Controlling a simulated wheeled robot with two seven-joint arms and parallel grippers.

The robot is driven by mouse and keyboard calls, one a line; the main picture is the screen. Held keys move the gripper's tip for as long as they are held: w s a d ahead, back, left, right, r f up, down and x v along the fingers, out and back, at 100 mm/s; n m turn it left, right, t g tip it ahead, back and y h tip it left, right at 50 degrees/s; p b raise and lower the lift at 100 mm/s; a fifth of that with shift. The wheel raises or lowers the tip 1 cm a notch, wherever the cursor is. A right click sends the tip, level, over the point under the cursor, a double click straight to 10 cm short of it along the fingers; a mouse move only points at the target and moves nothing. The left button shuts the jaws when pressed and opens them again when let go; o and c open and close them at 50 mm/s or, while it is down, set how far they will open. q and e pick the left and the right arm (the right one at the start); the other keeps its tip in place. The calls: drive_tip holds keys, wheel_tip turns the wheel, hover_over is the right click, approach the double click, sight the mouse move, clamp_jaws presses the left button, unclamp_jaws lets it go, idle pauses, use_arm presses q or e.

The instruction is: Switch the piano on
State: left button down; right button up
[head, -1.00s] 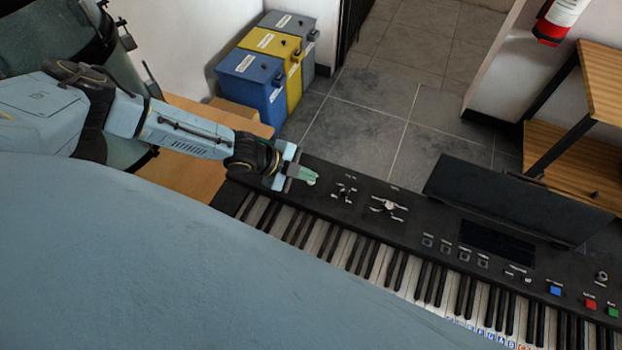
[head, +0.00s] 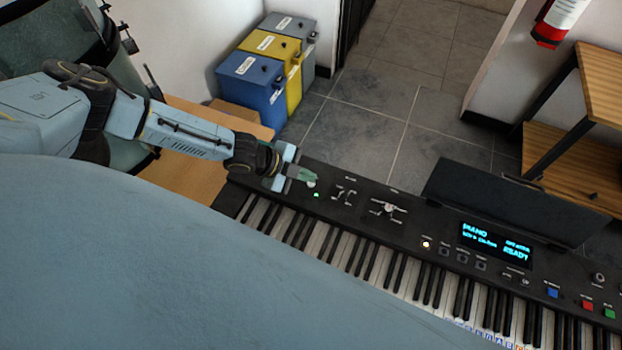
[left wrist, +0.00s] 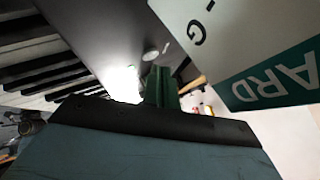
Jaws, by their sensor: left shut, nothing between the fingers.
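The black piano (head: 400,220) stretches across the head view from the middle to the lower right. Its display (head: 496,242) is lit and shows "PIANO" and "READY". The left wrist view shows the green fingers (left wrist: 160,88) close to the dark panel. My right gripper is not in view.
Blue, yellow and grey bins (head: 250,80) stand by the wall behind the piano. A wooden surface (head: 190,175) lies under my left arm. A wooden shelf (head: 570,150) and a fire extinguisher (head: 557,20) are at the right. Tiled floor behind the piano is clear.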

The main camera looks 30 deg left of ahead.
use_arm(q)
drive_tip(key=shift+r, duration=0.1)
wheel_tip(320, 180, up, 6)
drive_tip(key=p, duration=0.6)
idle(0.3)
